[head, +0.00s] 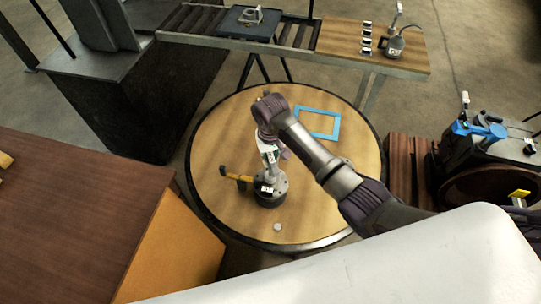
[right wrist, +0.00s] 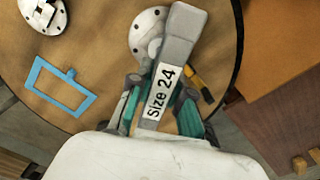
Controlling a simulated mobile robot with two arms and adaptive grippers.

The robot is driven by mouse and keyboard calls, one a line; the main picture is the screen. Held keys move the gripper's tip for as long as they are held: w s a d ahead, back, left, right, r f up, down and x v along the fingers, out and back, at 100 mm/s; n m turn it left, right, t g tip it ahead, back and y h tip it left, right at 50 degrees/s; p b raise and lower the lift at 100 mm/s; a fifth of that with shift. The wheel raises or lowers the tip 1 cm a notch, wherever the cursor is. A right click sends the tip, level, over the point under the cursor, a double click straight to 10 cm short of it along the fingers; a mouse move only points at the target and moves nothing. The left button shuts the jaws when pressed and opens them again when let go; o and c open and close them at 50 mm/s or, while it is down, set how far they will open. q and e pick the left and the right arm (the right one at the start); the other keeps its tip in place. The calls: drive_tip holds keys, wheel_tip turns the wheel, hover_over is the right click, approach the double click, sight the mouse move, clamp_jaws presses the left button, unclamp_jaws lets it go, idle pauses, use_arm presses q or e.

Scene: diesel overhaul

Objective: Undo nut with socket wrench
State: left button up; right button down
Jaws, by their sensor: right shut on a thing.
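My right gripper (head: 269,150) hangs above the round wooden table. In the right wrist view the gripper (right wrist: 163,92) has teal-padded fingers shut around a grey socket wrench (right wrist: 184,28) labelled "Size 24". In the head view only a small labelled part of the wrench (head: 270,157) shows. Below it stands a dark grey round flanged part (head: 271,196) with a label; its pale holed flange (right wrist: 145,28) shows partly behind the wrench. The wrench hides the flange's centre, so no nut is visible and I cannot tell whether they touch. My left gripper is not in view.
A yellow and black tool (head: 235,177) lies beside the flange. A blue frame (head: 318,123) and a second holed disc (right wrist: 57,22) lie on the round table (head: 215,205). A conveyor bench (head: 335,63) stands behind, a brown cabinet (head: 75,200) at left, machinery (head: 470,155) at right.

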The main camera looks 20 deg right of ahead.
drive_tip(key=shift+r+n+p, duration=0.2)
drive_tip(key=shift+n+p, duration=0.2)
drive_tip(key=shift+n, duration=0.2)
drive_tip(key=shift+f+n, duration=0.1)
drive_tip(key=shift+n, duration=0.9)
drive_tip(key=n, duration=0.5)
drive_tip(key=shift+n, duration=0.4)
drive_tip(key=n, duration=0.3)
drive_tip(key=shift+n, duration=0.4)
drive_tip(key=n, duration=0.5)
drive_tip(key=shift+n, duration=0.3)
drive_tip(key=c, duration=1.7)
unclamp_jaws()
clamp_jaws()
